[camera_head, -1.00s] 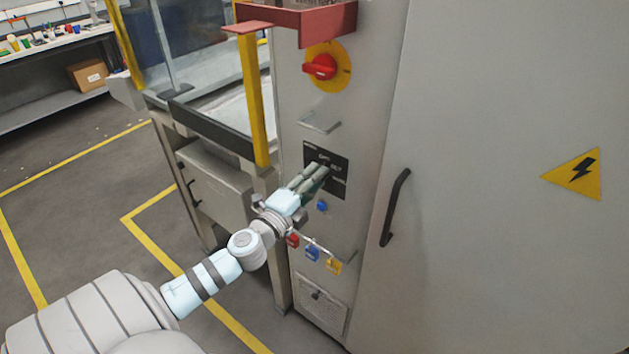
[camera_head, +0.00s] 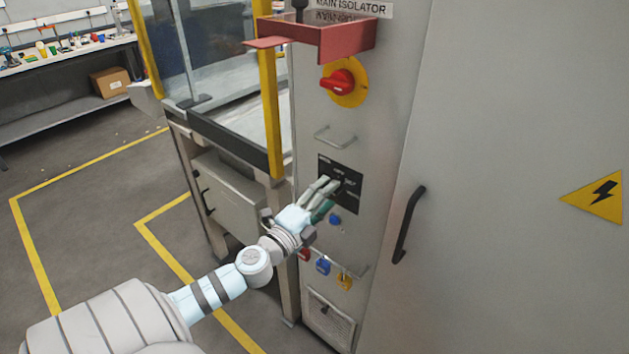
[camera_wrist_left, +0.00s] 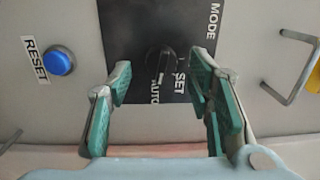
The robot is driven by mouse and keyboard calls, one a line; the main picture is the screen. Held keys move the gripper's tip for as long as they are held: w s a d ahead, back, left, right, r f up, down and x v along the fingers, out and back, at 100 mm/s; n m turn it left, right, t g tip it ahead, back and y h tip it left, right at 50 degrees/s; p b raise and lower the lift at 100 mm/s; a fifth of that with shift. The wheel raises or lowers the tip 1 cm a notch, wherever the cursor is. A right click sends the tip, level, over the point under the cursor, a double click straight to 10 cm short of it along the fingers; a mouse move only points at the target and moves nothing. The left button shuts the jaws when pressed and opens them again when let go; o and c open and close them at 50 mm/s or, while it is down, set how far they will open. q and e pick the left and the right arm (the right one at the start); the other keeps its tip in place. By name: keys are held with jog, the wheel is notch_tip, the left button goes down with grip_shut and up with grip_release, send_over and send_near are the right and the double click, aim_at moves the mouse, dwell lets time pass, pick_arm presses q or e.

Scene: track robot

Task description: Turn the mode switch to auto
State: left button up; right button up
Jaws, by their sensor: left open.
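The mode switch (camera_wrist_left: 160,61) is a small black knob on a black plate (camera_wrist_left: 143,18) marked MODE, SET and AUTO in the left wrist view. I cannot tell clearly which mark the knob points to. The plate (camera_head: 350,197) also shows on the grey cabinet front in the head view, where my fingers hide part of it. My left gripper (camera_wrist_left: 162,74) is open, with one green-padded finger on each side of the knob and a gap to it on both sides. In the head view the left gripper (camera_head: 331,188) is at the plate. My right gripper is not in view.
A blue RESET button (camera_wrist_left: 58,62) is beside the plate. A metal handle (camera_head: 336,138) and a red rotary isolator (camera_head: 338,83) are above it, under a red shelf (camera_head: 320,42). Coloured padlocks (camera_head: 323,265) hang below. A black door handle (camera_head: 408,225) is to the right.

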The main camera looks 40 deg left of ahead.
pick_arm(q)
jog(key=s, duration=1)
jog(key=shift+s+d+f, duration=0.25)
jog(key=shift+s+d, duration=0.15)
